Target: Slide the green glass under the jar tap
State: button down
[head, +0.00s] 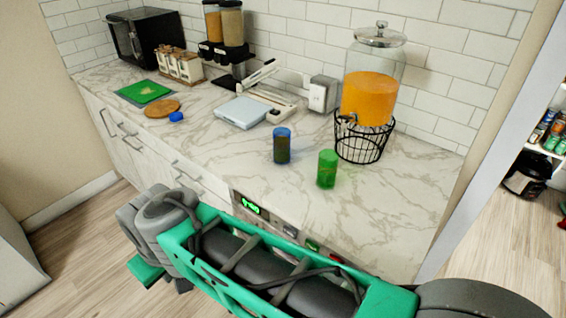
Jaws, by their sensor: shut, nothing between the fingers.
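The green glass (327,169) stands upright on the marble counter, near its front edge. The jar (371,92) is clear glass with a lid and orange liquid, and sits in a black wire stand (362,145) against the tiled wall. Its small tap (348,118) is at the lower left front of the jar. The green glass is in front and to the left of the stand, apart from it, and not below the tap. My arm crosses the bottom of the head view in front of the counter; my gripper's fingers do not show.
A dark blue glass (282,145) stands left of the green glass, with a small gap. A white scale (241,112), a white slicer (268,98) and a toaster (323,94) are further left and back. The counter right of the green glass is clear.

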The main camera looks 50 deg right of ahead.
aim_at(328, 159)
jog(key=z, duration=0.15)
jog(key=i, duration=0.85)
jog(key=z, duration=0.35)
